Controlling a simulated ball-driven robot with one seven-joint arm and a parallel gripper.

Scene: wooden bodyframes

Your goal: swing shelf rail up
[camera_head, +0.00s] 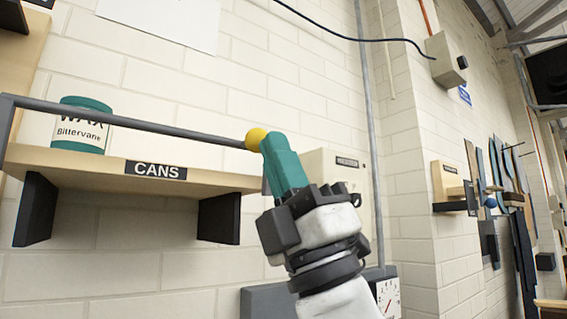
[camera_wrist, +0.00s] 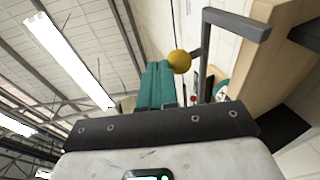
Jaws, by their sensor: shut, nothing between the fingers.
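The grey shelf rail (camera_head: 180,128) runs along the front of the wooden shelf marked CANS (camera_head: 60,160), above its board. Its yellow ball end (camera_head: 254,139) is at the rail's right end. My gripper (camera_head: 275,145) has teal fingers, shut and empty, with the tips right beside the ball; I cannot tell whether they touch. In the wrist view the shut fingers (camera_wrist: 158,68) lie just left of the yellow ball (camera_wrist: 179,61), and the grey rail (camera_wrist: 238,22) bends away from it toward the shelf (camera_wrist: 265,75).
A teal-lidded wax can (camera_head: 82,126) stands on the shelf behind the rail. A beige wall box (camera_head: 335,170) and a vertical pipe (camera_head: 368,130) are behind my gripper. A dial (camera_head: 388,296) is below.

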